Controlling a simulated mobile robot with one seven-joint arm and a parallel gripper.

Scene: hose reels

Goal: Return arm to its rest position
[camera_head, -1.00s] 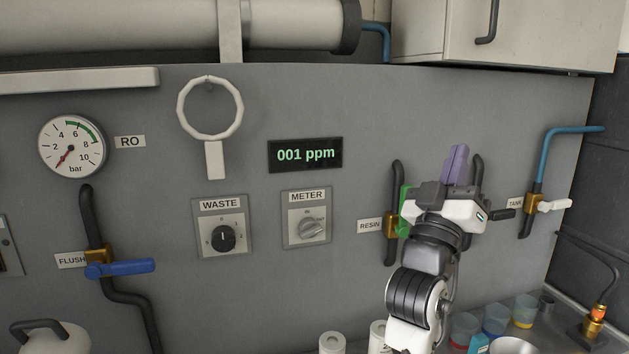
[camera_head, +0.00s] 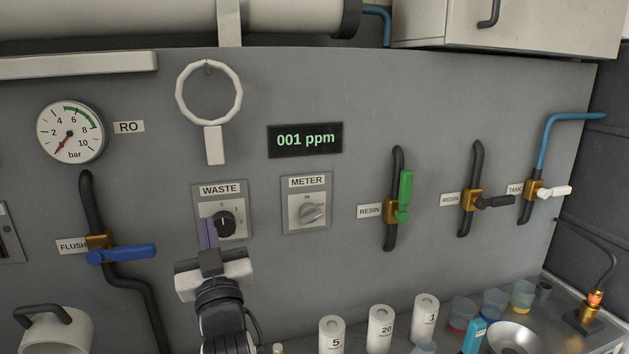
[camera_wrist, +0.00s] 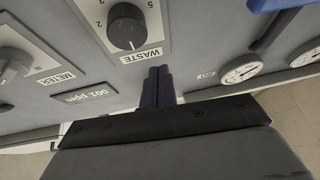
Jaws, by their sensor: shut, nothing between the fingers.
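My gripper (camera_head: 208,234) is in front of the grey panel (camera_head: 330,265), just below and left of the WASTE knob (camera_head: 226,224). Its purple fingers are together and hold nothing. They overlap part of the knob's plate in the head view; whether they touch it I cannot tell. In the wrist view the closed fingers (camera_wrist: 158,86) point at the panel, with the black WASTE knob (camera_wrist: 126,29) beyond them and the METER knob (camera_wrist: 10,66) at the left.
The green-handled resin valve (camera_head: 404,196), a black-handled valve (camera_head: 495,202) and a white-handled tank valve (camera_head: 555,191) are on the right. The blue flush handle (camera_head: 122,254) is at left. White cylinders (camera_head: 381,328), cups and a bowl (camera_head: 514,338) stand on the counter below.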

